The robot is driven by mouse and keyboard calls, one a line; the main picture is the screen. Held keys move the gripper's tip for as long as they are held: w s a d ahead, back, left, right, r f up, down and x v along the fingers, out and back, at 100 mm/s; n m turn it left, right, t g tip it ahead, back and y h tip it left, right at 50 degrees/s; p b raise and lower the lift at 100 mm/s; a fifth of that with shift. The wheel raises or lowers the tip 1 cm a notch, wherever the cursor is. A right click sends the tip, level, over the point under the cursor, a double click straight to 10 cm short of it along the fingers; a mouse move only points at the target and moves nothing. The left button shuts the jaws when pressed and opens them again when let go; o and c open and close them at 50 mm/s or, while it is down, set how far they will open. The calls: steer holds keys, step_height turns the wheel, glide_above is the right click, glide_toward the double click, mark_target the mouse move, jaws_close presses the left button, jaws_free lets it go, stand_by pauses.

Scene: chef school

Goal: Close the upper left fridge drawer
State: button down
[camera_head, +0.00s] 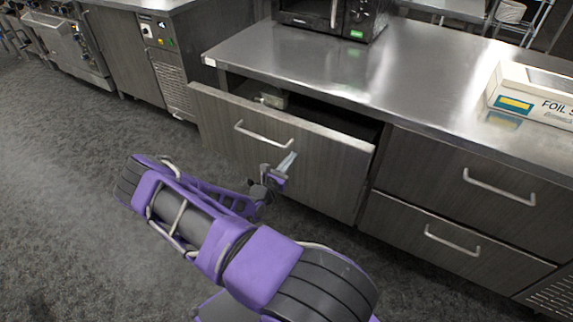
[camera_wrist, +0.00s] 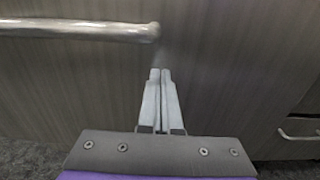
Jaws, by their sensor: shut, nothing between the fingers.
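The upper left drawer (camera_head: 325,160) stands pulled out from under the steel counter, with a dark gap behind its top edge. Its front is grey wood grain with a bar handle (camera_head: 262,136). My gripper (camera_head: 288,160) is shut and empty in front of the drawer face, just below and to the right of the handle's right end. In the wrist view my closed fingers (camera_wrist: 160,75) point at the drawer front (camera_wrist: 230,60), and the handle (camera_wrist: 80,28) lies above and to the left. I cannot tell whether the fingertips touch the face.
To the right are two closed drawers (camera_head: 455,185) with bar handles. On the counter (camera_head: 400,75) stand a microwave (camera_head: 335,14) and a foil box (camera_head: 535,95). A pale object (camera_head: 273,98) shows inside the open drawer. The floor (camera_head: 70,200) at the left is clear.

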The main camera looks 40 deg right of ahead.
steer(key=b+x, duration=0.3)
steer(key=x, duration=1.3)
steer(key=shift+d, duration=0.25)
steer(key=shift+w+r, duration=0.15)
steer(key=shift+r, duration=0.1)
